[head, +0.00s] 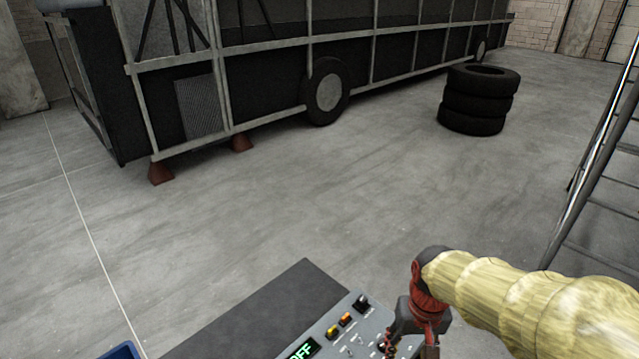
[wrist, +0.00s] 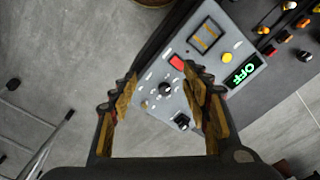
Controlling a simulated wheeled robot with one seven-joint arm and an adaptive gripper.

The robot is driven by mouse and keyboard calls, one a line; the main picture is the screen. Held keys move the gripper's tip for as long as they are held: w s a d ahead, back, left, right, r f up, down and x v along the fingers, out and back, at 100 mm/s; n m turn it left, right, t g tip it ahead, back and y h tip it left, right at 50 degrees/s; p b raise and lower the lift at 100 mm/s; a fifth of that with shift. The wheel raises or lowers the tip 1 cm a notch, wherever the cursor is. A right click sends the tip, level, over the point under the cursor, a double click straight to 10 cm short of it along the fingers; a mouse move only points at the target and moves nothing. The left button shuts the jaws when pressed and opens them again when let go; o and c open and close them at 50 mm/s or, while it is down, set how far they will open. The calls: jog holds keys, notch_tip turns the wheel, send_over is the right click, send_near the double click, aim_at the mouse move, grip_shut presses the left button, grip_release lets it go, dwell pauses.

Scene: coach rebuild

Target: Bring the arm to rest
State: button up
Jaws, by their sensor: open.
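My gripper (head: 428,345) is at the lower right of the head view, at the end of my arm in its pale yellow sleeve, over the right end of a grey control panel (head: 327,335). In the wrist view my gripper (wrist: 160,82) has its two fingers spread, with nothing held between them. The panel (wrist: 150,103) lies beyond the fingers there, with black knobs, a red switch and a yellow button. Its green display (wrist: 243,72) reads OFF. Whether the fingers touch the panel cannot be told.
A dark surface (head: 262,306) adjoins the panel. A blue item (head: 122,351) shows at the bottom left. A metal ladder (head: 590,165) stands at the right. Stacked tyres (head: 478,103) and a coach frame (head: 270,85) stand farther back. The floor between is clear.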

jog(key=s+r+t+b, duration=0.4)
jog(key=s+t+b, duration=0.1)
jog(key=s+b, duration=0.4)
jog(key=shift+r+n, duration=0.2)
jog(key=shift+n, duration=0.2)
jog(key=shift+c, duration=0.3)
dwell(1.3)
